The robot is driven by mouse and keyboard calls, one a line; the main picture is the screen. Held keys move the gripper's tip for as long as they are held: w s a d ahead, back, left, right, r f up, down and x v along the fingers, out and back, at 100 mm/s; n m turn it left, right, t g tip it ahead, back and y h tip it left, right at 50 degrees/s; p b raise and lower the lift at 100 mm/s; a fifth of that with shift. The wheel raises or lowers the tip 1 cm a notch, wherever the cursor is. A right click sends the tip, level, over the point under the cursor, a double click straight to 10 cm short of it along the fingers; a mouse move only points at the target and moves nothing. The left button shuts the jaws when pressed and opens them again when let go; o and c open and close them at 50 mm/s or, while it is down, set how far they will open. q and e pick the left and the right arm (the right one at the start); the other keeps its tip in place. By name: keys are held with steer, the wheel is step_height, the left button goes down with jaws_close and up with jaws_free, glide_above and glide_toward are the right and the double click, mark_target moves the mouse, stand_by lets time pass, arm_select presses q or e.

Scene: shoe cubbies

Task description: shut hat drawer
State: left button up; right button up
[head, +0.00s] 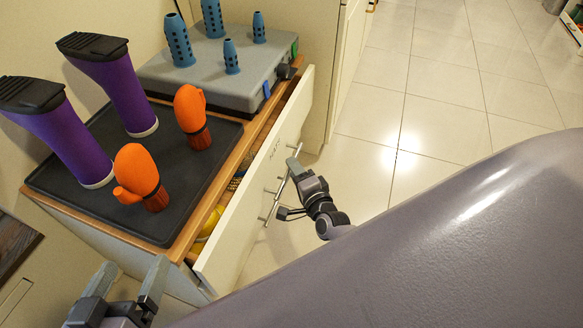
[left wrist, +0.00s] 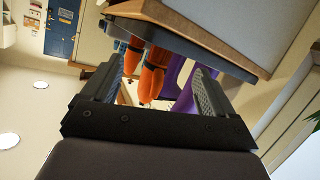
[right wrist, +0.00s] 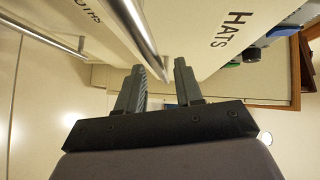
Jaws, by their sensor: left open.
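The hat drawer has a cream front (head: 250,195) and stands pulled out from the cabinet (head: 185,240). A narrow gap between front and cabinet shows a yellow item (head: 211,222) inside. In the right wrist view the front carries the label HATS (right wrist: 232,28) and a metal bar handle (right wrist: 138,35). My right gripper (head: 293,160) is outside the drawer front, at the handles. Its fingers (right wrist: 160,75) are apart, with the end of the bar handle between their tips. My left gripper (head: 132,275) is open and empty near the cabinet's near side; it also shows in the left wrist view (left wrist: 155,85).
On the cabinet top, a black tray (head: 85,205) holds purple boots (head: 125,95) and orange boxing gloves (head: 138,172). A grey case (head: 205,75) with blue perforated cones stands behind. Another lower label and handle (right wrist: 50,35) show beside HATS.

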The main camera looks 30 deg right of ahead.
arm_select(q)
steer(key=shift+a+t+b, duration=0.3)
arm_select(e)
steer(key=shift+w+f, duration=0.15)
steer(key=shift+w, duration=1.05)
jaws_close()
arm_select(q)
steer(key=shift+w, duration=0.1)
arm_select(e)
steer(key=shift+w, duration=0.1)
